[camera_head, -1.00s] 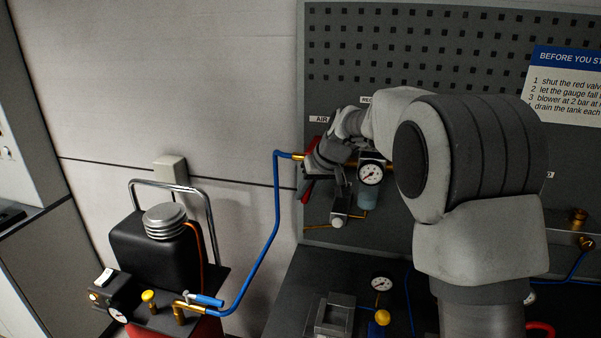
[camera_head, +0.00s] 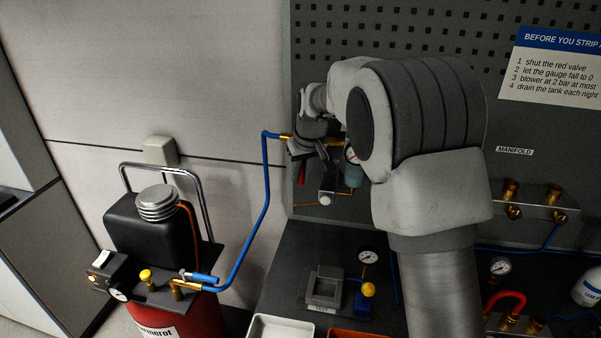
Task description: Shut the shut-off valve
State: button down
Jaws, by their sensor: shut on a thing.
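The shut-off valve sits on the left edge of the pegboard panel, where the blue hose (camera_head: 266,190) meets a brass fitting (camera_head: 285,136). Only a small piece of its red handle (camera_head: 301,174) shows, pointing down below my gripper. My gripper (camera_head: 303,153) is at the valve and is shut on the red handle. The gripper and wrist hide the valve body and most of the handle, so its exact angle is unclear. The round gauge (camera_head: 350,155) right of the valve is partly hidden by my arm, and its needle cannot be read.
A black compressor (camera_head: 150,232) on a red tank (camera_head: 178,320) stands at the left. A sign (camera_head: 555,68) hangs upper right. My arm crosses the middle.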

jog(key=c, duration=0.8)
grip_release()
jog(key=shift+r, duration=0.1)
jog(key=shift+b+v, duration=0.55)
jog(key=shift+v, duration=8.05)
jog(key=s+d+m, duration=0.1)
jog(key=s+d, duration=0.3)
jog(key=s, duration=0.4)
jog(key=s+d+m, duration=0.1)
jog(key=s+d, duration=0.3)
jog(key=s, duration=0.4)
jog(key=s+d+f+m, duration=0.1)
jog(key=s+f, duration=0.2)
jog(key=s, duration=0.2)
jog(key=s+d+f+t+h, duration=0.1)
jog(key=s+d+f, duration=0.1)
jog(key=s, duration=0.3)
jog(key=s+d+f+m, duration=0.1)
jog(key=s+f, duration=0.3)
jog(key=s, duration=0.1)
jog(key=shift+s+d+m+h, duration=0.2)
jog(key=shift+m+h, duration=0.1)
